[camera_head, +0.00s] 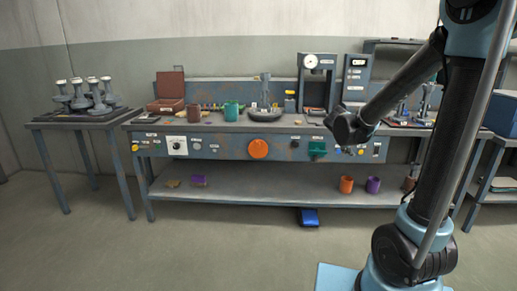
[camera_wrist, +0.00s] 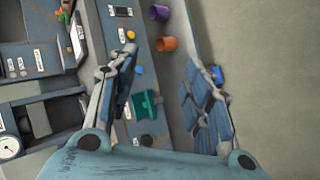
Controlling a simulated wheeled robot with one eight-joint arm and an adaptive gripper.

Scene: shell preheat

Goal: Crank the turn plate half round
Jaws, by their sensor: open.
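A round dark grey plate (camera_head: 265,116) with an upright piece on it stands on the bench top, left of the middle; I take it for the turn plate. No crank handle can be made out on it at this size. An orange round knob (camera_head: 258,149) sits on the bench front below it. A teal fitting (camera_head: 318,150) is further right on the front panel; it also shows in the wrist view (camera_wrist: 146,104). My gripper (camera_wrist: 158,62) is open and empty, its fingers wide apart above the bench front. The turn plate is not in the wrist view.
A press-like stand with a dial (camera_head: 318,62) and a teal cup (camera_head: 231,111) stand on the bench. Orange (camera_head: 346,185) and purple (camera_head: 373,185) cups are on the lower shelf. A side table (camera_head: 60,121) holds several grey pieces. The floor in front is mostly clear.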

